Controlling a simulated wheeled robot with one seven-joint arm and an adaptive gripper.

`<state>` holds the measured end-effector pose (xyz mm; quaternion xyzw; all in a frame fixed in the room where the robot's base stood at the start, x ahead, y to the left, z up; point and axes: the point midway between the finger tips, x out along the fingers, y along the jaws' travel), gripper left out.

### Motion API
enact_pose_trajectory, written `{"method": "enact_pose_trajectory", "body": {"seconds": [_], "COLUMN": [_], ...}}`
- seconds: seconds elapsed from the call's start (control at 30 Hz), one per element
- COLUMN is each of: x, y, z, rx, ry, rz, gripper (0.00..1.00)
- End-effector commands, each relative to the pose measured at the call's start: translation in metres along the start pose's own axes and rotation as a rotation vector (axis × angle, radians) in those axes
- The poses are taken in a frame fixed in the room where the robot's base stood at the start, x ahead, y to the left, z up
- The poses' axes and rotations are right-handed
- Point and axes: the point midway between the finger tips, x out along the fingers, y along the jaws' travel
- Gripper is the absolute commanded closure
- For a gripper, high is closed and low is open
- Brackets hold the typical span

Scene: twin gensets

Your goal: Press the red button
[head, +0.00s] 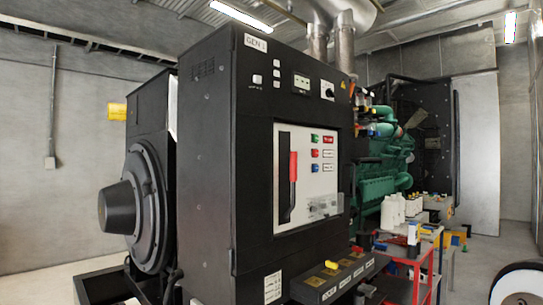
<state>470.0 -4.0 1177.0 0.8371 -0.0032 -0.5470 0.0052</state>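A black generator cabinet marked GEN 1 (205,150) stands in the middle of the head view. A light panel (300,212) is set in its front face. On it is a column of small buttons: a green one (315,138), a red button (315,153) below it, and a blue one (315,167) at the bottom. Small labels sit to their right, the top one red. A red-gripped lever (293,166) in a dark slot is left of the buttons. Nothing covers the red button. My gripper is not in view.
A low black box with yellow-marked tops (335,276) juts out below the panel. A red-framed table (402,262) holding white bottles (393,212) stands to the right. A green engine (380,188) is behind. Grey floor (480,262) shows at the right.

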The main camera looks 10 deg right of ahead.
Motion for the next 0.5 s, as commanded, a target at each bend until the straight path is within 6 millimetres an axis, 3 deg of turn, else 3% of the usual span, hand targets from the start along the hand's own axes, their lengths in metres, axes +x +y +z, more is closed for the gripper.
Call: {"method": "enact_pose_trajectory", "body": {"seconds": [0.03, 0.2, 0.5], "x": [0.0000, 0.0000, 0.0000], "y": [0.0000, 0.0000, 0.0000], "z": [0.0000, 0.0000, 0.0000], "rx": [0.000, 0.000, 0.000], "ry": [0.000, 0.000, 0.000], "rz": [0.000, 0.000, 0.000], "gripper": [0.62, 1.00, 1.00]}}
